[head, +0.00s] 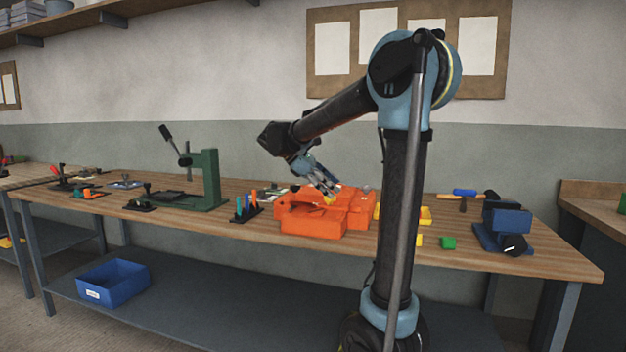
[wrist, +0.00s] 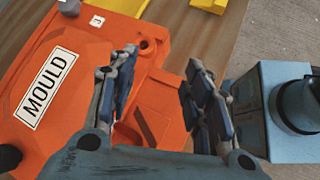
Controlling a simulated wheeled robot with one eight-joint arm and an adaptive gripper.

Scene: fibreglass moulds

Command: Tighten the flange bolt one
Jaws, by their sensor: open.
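The orange mould (head: 312,218) sits on the workbench. It also fills much of the wrist view (wrist: 70,110), with a white MOULD label (wrist: 46,88) and a small tag reading 3 (wrist: 97,20). A small round bolt-like fitting (wrist: 147,45) shows on its flange edge near the left fingertip. I cannot read a number one on any bolt, so which is flange bolt one is unclear. My gripper (head: 330,188) is open above the mould. In the wrist view its fingers (wrist: 160,60) stand apart over the orange flange, with nothing seen between them.
A green press (head: 204,180) stands left of the mould, with a rack of coloured-handled tools (head: 245,206) between them. A blue bin (head: 113,282) is on the lower shelf.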

